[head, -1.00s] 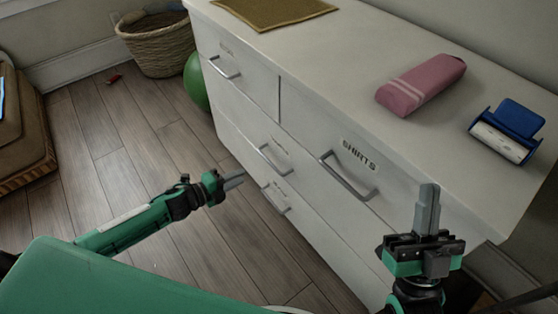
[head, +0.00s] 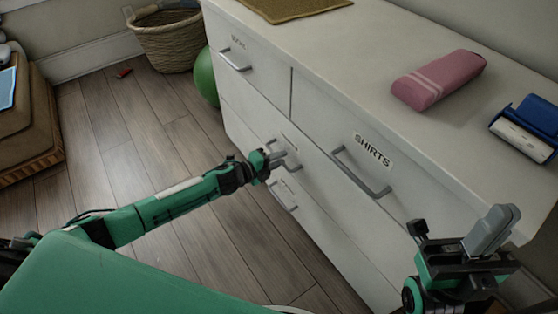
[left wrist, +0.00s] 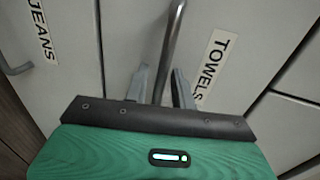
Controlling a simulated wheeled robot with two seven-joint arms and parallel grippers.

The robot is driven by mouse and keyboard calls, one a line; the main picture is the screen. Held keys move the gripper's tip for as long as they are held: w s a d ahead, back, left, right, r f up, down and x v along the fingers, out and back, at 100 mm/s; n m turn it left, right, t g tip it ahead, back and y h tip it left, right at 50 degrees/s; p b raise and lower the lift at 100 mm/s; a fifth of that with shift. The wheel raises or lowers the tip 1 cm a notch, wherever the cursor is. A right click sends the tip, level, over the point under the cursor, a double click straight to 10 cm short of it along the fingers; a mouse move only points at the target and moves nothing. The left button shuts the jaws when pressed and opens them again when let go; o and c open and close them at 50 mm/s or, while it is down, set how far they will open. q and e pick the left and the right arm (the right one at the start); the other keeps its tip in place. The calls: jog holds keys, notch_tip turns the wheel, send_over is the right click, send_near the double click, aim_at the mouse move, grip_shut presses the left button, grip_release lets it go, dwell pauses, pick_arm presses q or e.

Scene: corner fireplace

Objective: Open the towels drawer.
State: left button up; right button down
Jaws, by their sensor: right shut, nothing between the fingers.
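The towels drawer is the middle wide drawer of the white dresser; its label (left wrist: 213,66) reads TOWELS in the left wrist view. Its grey bar handle (left wrist: 171,50) runs between my left gripper's fingers (left wrist: 160,88). The fingers are apart, one on each side of the bar; whether either touches it I cannot tell. In the head view my left gripper (head: 284,160) is at the drawer's front and partly hides the handle. The drawer looks closed. My right gripper (head: 492,230) is shut and empty, at the dresser's near right end.
The SHIRTS drawer handle (head: 361,173) sticks out up and right of my left gripper. The JEANS drawer handle (head: 283,196) is just below. A pink case (head: 438,82) and a blue-and-white item (head: 527,127) lie on top.

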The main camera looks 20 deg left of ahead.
pick_arm(q)
jog(key=shift+w+d, duration=0.15)
grip_shut()
